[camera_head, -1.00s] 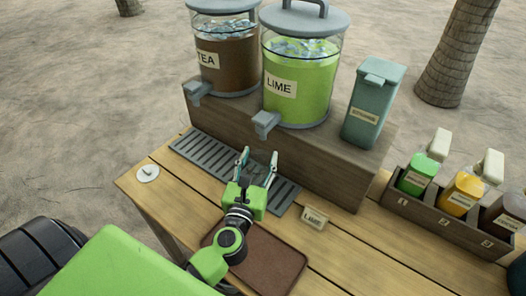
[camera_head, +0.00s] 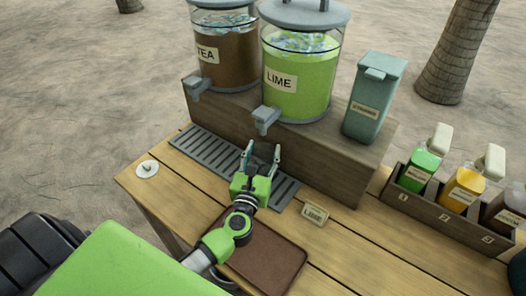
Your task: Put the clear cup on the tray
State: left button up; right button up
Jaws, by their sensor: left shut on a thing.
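My left gripper (camera_head: 263,148) is in front of the wooden stand, near the tap of the lime dispenser (camera_head: 298,85). Its fingers are shut on the clear cup, which is see-through and hard to make out between them. The brown tray (camera_head: 275,262) lies flat on the table at the front, partly hidden under my left arm, with nothing visible on it. My right gripper is not in view.
A grey slatted drip grate (camera_head: 205,152) runs along the stand. A tea dispenser (camera_head: 227,55) and a straw box (camera_head: 373,100) stand on it. A small lime card (camera_head: 314,215) stands beside the tray. A bottle rack (camera_head: 440,215) is at right.

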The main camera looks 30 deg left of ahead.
pick_arm(q)
jog(key=o, duration=1)
jog(key=shift+f, duration=0.1)
jog(key=shift+o, duration=0.2)
jog(key=shift+r, duration=0.2)
jog(key=b+v, duration=0.2)
jog(key=v, duration=1)
